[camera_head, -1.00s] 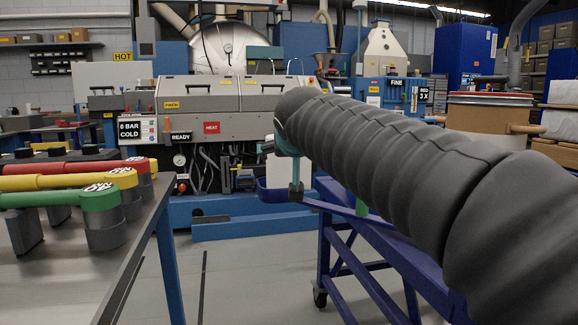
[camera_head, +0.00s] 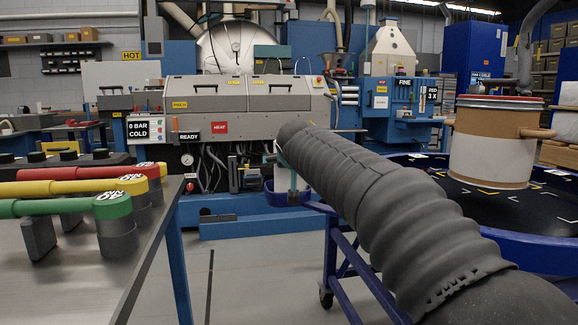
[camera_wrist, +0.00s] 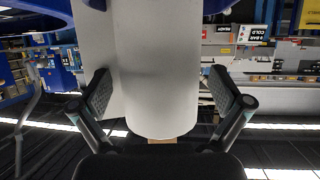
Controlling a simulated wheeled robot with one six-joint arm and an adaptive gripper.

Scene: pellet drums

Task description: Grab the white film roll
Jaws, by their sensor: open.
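The white film roll (camera_wrist: 156,70) is a broad, smooth white cylinder filling the middle of the wrist view, its rounded end towards my palm. My gripper (camera_wrist: 160,92) is open, with one dark finger on each side of the roll. A gap shows between each finger and the roll, so I see no contact. A flat pale surface shows behind the roll at left. In the head view my dark ribbed arm covers most of my gripper, and I cannot make out the roll clearly there.
A blue cart (camera_head: 340,262) stands beneath my arm. A white-and-tan drum (camera_head: 490,145) stands on a dark round top with a blue rim at right. A metal table (camera_head: 75,268) with red, yellow and green handles is at left. Grey floor lies between.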

